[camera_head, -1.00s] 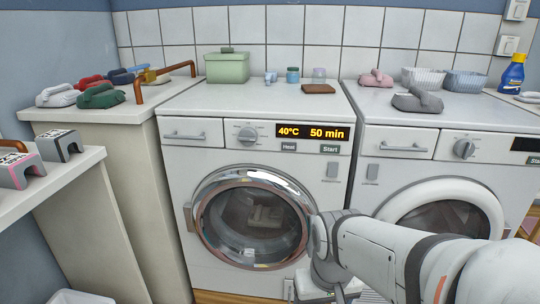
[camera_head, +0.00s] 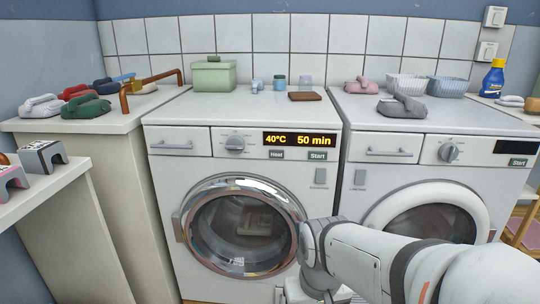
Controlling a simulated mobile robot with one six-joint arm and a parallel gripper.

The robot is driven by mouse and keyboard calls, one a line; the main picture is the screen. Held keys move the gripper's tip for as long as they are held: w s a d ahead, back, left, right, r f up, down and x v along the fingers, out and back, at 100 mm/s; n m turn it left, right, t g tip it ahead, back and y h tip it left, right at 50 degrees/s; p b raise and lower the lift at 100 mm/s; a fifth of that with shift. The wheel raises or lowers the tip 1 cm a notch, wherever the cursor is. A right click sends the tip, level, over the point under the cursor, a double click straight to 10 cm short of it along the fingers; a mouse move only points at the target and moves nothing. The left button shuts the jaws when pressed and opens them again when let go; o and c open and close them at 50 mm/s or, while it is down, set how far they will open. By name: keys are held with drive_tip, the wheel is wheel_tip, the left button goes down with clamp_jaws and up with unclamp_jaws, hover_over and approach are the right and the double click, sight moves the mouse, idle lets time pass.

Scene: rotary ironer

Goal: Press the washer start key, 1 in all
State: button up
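The left washer (camera_head: 165,215) has its round chrome-rimmed door closed. Its display (camera_head: 300,139) is lit and reads 40°C and 50 min in yellow. My arm reaches in from the lower right, in front of the washers.
A green box (camera_head: 213,76), small jars and a brown block (camera_head: 305,96) stand on the left washer. Grey and pink cloths, bowls (camera_head: 447,86) and a blue bottle (camera_head: 492,78) are on the right. Folded cloths lie on the left counter (camera_head: 125,121). The front of the left panel is unobstructed.

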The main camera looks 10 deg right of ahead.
clamp_jaws()
idle(1.2)
